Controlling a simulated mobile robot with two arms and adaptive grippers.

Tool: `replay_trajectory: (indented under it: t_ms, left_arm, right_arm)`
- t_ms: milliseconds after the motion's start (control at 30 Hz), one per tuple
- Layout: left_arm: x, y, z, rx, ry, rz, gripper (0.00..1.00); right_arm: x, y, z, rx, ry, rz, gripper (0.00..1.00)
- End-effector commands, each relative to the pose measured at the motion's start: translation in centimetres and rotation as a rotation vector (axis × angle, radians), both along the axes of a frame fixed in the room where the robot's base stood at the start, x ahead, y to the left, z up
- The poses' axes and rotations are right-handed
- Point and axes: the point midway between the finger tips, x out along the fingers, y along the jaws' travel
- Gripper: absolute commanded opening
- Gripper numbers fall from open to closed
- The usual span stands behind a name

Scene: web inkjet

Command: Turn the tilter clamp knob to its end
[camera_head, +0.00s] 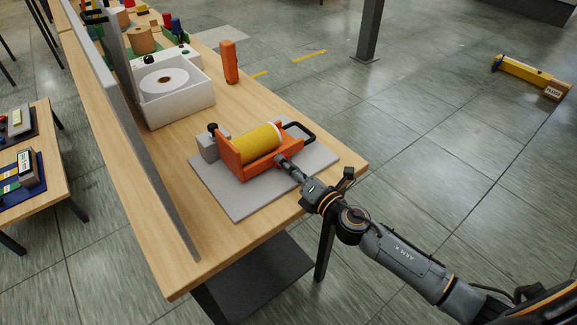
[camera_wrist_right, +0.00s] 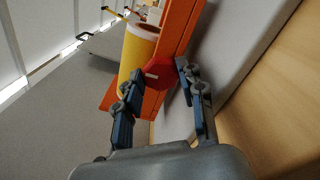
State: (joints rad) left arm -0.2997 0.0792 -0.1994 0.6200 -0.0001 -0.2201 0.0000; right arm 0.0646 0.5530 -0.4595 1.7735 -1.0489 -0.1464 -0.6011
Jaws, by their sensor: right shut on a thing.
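The orange tilter (camera_head: 228,157) holds a yellow roll (camera_head: 256,143) and stands on a grey plate (camera_head: 235,205) on the wooden table. A red knob (camera_wrist_right: 158,73) on the tilter's orange side shows in the right wrist view, with the yellow roll (camera_wrist_right: 135,50) behind it. My right gripper (camera_head: 281,160) reaches the near side of the tilter. In the right wrist view the fingers of this gripper (camera_wrist_right: 160,78) are closed around the knob, one on each side. In the head view the knob is hidden by the gripper. My left gripper is not in view.
A black handle (camera_head: 302,133) juts from the tilter's right end. A grey block with a black knob (camera_head: 211,140) stands at its left. A white box with a roll (camera_head: 180,105) and an orange upright piece (camera_head: 230,62) stand farther back. A grey panel (camera_head: 120,90) borders the table's left.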

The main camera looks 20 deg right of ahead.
Motion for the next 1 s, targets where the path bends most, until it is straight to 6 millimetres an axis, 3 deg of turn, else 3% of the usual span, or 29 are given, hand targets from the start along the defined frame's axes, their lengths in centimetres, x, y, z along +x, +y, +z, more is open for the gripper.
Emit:
replay_trajectory:
  t_ms: [567, 600, 667, 1000]
  left_arm:
    - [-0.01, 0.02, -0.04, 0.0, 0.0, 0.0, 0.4]
    - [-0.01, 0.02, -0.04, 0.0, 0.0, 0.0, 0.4]
    - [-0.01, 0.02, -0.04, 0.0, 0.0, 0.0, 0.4]
    - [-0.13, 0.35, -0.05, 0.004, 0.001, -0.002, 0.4]
  right_arm:
    - [0.06, -0.08, 0.12, 0.029, 0.009, -0.002, 0.07]
    - [0.06, -0.08, 0.12, 0.029, 0.009, -0.002, 0.47]
    - [0.06, -0.08, 0.11, 0.028, 0.008, -0.002, 0.59]
    - [0.01, -0.05, -0.07, 0.026, 0.011, -0.001, 0.62]
